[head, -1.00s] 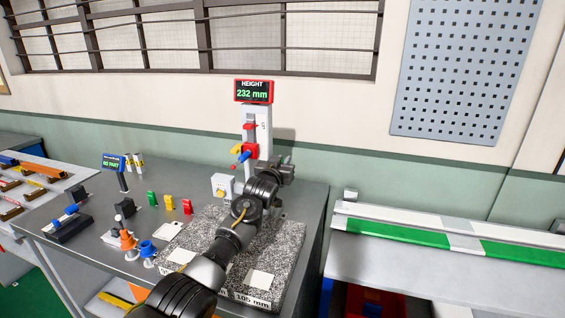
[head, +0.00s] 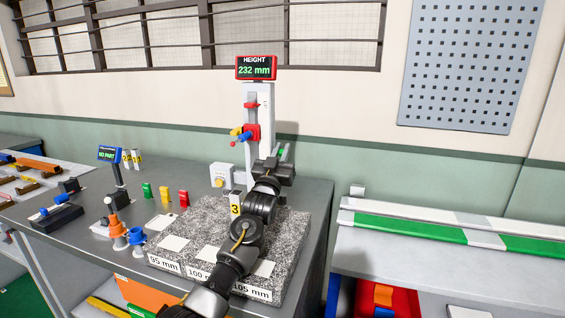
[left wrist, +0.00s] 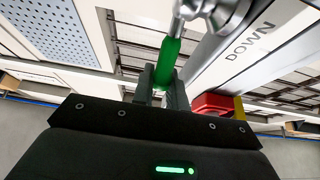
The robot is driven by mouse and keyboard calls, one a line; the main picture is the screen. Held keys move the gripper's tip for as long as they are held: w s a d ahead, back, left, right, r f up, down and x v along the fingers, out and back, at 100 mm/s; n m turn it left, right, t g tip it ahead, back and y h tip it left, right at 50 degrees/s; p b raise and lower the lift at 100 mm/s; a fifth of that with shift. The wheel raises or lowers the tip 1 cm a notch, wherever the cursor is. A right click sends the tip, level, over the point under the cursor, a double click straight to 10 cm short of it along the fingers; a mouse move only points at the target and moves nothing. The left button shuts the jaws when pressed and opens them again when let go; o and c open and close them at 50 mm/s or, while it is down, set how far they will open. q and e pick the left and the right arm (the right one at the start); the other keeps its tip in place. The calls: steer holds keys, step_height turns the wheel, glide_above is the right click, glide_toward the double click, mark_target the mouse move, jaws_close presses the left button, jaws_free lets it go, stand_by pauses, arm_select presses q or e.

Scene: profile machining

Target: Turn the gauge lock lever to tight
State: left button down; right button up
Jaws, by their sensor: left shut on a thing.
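The height gauge (head: 259,110) stands at the back of the granite plate, with its display (head: 256,68) reading 232 mm. A red slider (head: 253,132) with blue and yellow parts sits on its column. My left gripper (head: 285,155) is to the right of the column, at a green handle (head: 283,152). In the left wrist view the green handle (left wrist: 167,62) lies between the shut fingers, attached to a metal hub (left wrist: 215,10). The column beside it bears the word DOWN (left wrist: 249,41). Whether this handle is the lock lever I cannot tell. My right gripper is not in view.
The granite plate (head: 193,226) carries white pads and a tag marked 3 (head: 235,209). A white box with a yellow knob (head: 220,177) stands left of the gauge.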

arm_select(q)
steer(key=c, duration=1.4)
jaws_free()
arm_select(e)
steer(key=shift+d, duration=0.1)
